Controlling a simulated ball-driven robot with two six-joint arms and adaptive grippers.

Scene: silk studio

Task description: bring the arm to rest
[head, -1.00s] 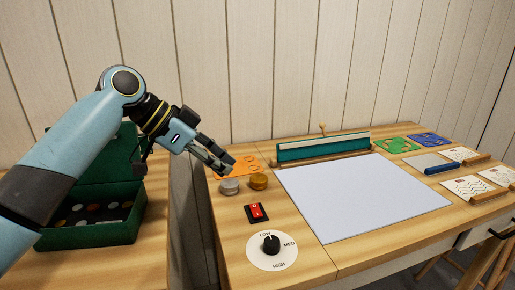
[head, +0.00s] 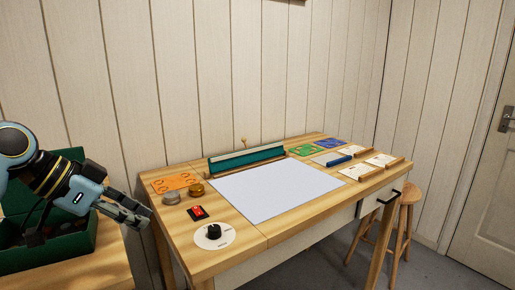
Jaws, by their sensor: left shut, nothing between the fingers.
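My left gripper (head: 132,213) is at the left of the head view, shut and empty. Its fingers point right and down, near the left edge of the worktable (head: 256,243). It appears in front of the gap between the worktable and the green box (head: 60,250). My right gripper is not in view.
On the worktable are a white sheet (head: 270,190), an orange stencil (head: 174,182), two small round tins, a red switch (head: 198,212) and a black dial (head: 213,232). A teal bar (head: 246,159) stands at the back. A stool (head: 408,200) and door (head: 489,180) are at the right.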

